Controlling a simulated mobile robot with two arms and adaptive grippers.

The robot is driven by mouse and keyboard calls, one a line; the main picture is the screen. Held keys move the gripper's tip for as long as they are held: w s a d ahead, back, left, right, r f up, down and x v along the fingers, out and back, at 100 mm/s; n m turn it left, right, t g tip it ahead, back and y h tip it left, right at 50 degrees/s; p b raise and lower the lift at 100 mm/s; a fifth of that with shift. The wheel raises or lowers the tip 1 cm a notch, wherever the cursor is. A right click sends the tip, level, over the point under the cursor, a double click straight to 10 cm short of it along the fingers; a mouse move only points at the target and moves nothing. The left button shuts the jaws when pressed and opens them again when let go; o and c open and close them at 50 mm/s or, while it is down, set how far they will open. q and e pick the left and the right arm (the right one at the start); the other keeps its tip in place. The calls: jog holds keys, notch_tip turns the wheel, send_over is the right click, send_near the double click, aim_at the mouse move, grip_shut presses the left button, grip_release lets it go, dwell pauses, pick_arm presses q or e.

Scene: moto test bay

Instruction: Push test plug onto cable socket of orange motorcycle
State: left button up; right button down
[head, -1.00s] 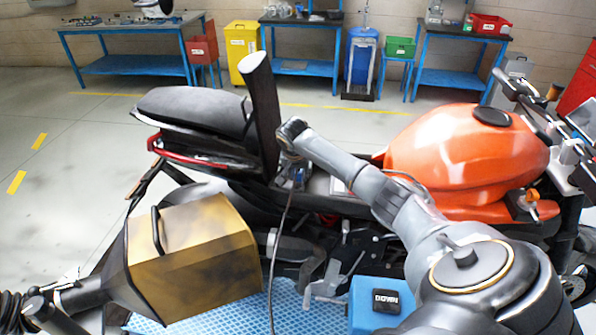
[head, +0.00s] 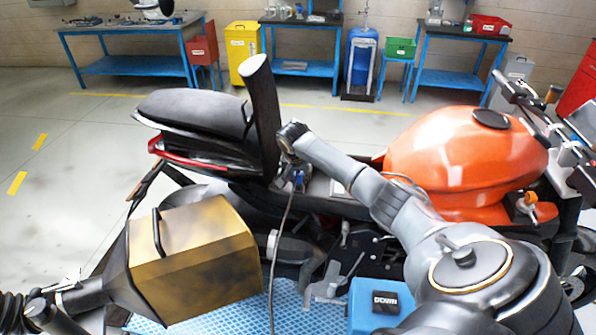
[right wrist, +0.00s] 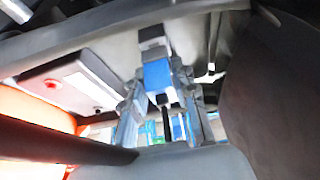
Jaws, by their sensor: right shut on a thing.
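The orange motorcycle (head: 465,150) stands across the head view with its seat (head: 195,112) raised. My right gripper (head: 298,182) is down in the open space under the seat. In the right wrist view the gripper (right wrist: 160,98) is shut on the blue and white test plug (right wrist: 157,75). The plug lines up with a dark and grey connector (right wrist: 152,42), which looks like the cable socket. Plug and connector look in contact or very close; I cannot tell how far they are engaged. A dark cable (head: 279,245) hangs below the gripper. My left gripper is not in view.
The raised seat and a dark upright panel (head: 263,115) stand close beside my right gripper. A yellow-brown box-shaped hood (head: 195,255) is at the front left. A blue box (head: 362,300) is below my right arm. Workbenches (head: 135,65) line the back wall.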

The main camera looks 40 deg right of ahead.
jog(key=shift+f, duration=0.6)
jog(key=c, duration=1)
grip_release()
jog(key=shift+r, duration=0.1)
jog(key=v, duration=1.2)
jog(key=shift+a, duration=0.1)
